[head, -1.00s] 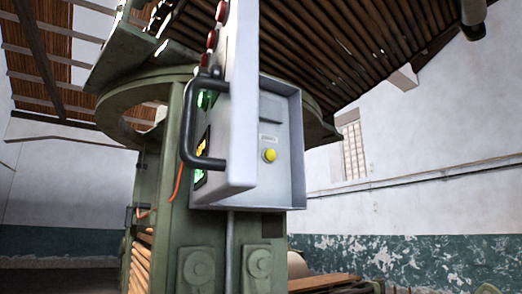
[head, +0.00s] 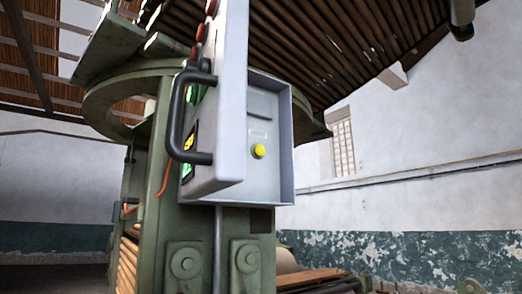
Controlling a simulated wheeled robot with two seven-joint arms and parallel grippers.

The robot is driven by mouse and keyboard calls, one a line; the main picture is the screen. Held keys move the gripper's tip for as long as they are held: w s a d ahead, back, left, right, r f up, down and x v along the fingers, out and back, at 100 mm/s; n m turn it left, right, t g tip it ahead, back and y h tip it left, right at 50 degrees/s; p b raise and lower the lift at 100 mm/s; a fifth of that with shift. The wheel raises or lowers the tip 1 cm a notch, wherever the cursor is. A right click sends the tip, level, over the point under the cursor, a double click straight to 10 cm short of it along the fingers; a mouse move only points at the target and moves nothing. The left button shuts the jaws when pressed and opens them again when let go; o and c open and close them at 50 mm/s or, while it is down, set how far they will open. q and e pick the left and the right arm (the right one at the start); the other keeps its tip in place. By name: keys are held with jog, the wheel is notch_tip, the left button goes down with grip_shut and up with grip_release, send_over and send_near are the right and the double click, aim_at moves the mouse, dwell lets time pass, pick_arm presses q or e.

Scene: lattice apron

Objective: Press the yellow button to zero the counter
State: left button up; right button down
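The yellow button (head: 258,151) sits on the inner face of an open grey control box (head: 268,183). Its door (head: 228,110) stands swung open toward me, with a dark bar handle (head: 177,125) on its outer side. The button is in plain view to the right of the door's edge. A small label and a darker grey rectangle are above it. Neither of my grippers shows in the head view.
The box is mounted on a green machine post (head: 148,215) below a round green ring (head: 100,105). The open door and its handle stick out left of the button. Red knobs (head: 201,33) and lit displays (head: 189,143) are on the door's outer side. An orange cable hangs at left.

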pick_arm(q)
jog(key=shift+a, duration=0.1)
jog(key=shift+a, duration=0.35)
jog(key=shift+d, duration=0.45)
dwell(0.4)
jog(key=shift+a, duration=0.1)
